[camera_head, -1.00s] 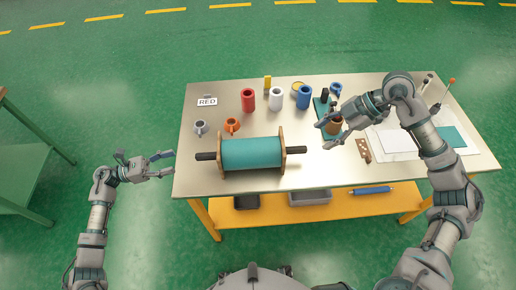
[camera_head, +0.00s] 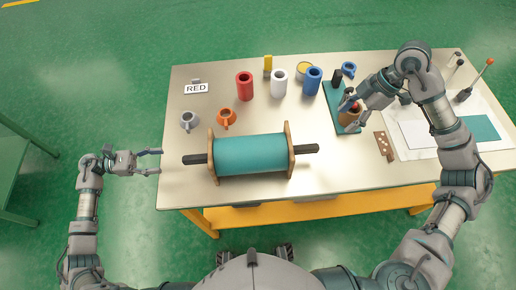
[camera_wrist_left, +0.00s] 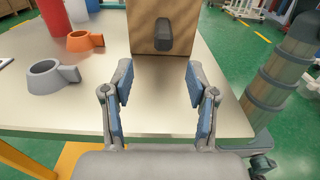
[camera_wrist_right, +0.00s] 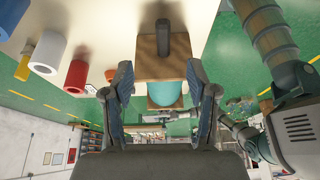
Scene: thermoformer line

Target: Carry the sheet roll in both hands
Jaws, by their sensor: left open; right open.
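The sheet roll (camera_head: 250,154) is a teal cylinder between two wooden end plates, lying on the table with a dark handle at each end. My left gripper (camera_head: 159,161) is open just off the table's left edge, apart from the left handle (camera_head: 194,159). In the left wrist view the handle (camera_wrist_left: 163,38) and end plate (camera_wrist_left: 148,18) stand beyond the open, empty fingers (camera_wrist_left: 160,85). My right gripper (camera_head: 350,108) is open above the back right, over a brown cup, away from the right handle (camera_head: 305,148). The right wrist view shows that handle (camera_wrist_right: 163,40) beyond its fingers.
A green board (camera_head: 343,95) lies below my right gripper. The table's front strip is clear.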

